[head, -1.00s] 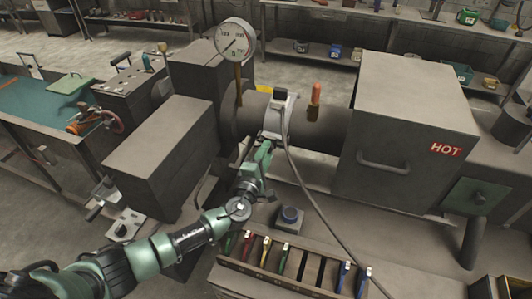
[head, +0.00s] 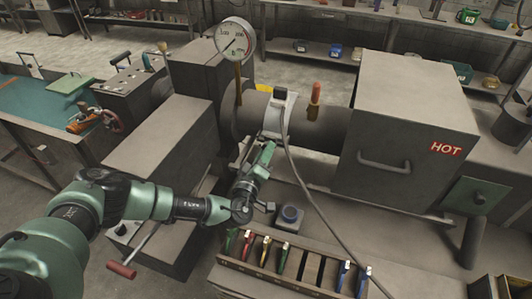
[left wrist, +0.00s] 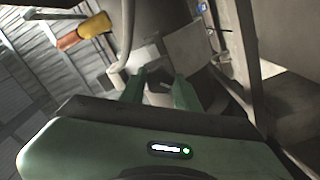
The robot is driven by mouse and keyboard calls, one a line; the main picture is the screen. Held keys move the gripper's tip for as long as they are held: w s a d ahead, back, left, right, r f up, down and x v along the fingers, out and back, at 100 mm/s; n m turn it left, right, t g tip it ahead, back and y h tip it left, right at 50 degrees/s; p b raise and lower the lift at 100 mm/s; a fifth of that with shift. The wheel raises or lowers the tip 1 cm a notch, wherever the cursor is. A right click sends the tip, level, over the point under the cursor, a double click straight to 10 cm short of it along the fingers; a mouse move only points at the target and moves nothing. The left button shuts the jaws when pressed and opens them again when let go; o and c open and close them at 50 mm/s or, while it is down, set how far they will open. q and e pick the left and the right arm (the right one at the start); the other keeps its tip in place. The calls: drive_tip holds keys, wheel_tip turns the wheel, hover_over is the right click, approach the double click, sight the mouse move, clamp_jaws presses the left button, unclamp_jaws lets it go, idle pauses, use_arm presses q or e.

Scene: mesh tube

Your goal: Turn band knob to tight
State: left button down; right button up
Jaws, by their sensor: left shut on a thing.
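A light grey band (head: 275,118) wraps around the dark horizontal barrel, with a black box on its top and a grey cable running down from it. My left gripper (head: 266,152) reaches up to the lower front of the band. In the left wrist view its two green fingers (left wrist: 158,92) are closed around a small greyish part, the band knob (left wrist: 158,86). The fingers and shadow hide most of the knob, and its setting cannot be read. In the head view my gripper hides the knob. My right gripper is not in view.
A dial gauge (head: 235,38) stands above the barrel, and an orange-topped fitting (head: 314,98) rises right of the band. A box marked HOT (head: 400,140) is at right. A rack of coloured tools (head: 290,265) and a red-handled crank (head: 122,270) are in front.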

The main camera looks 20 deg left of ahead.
use_arm(q)
drive_tip(key=shift+w+r+m, duration=0.1)
drive_tip(key=shift+r+m, duration=0.1)
drive_tip(key=shift+m, duration=1.3)
drive_tip(key=shift+a+f+m, duration=0.1)
drive_tip(key=shift+m, duration=0.3)
drive_tip(key=c, duration=1)
unclamp_jaws()
drive_tip(key=shift+c, duration=0.2)
drive_tip(key=shift+f, duration=0.1)
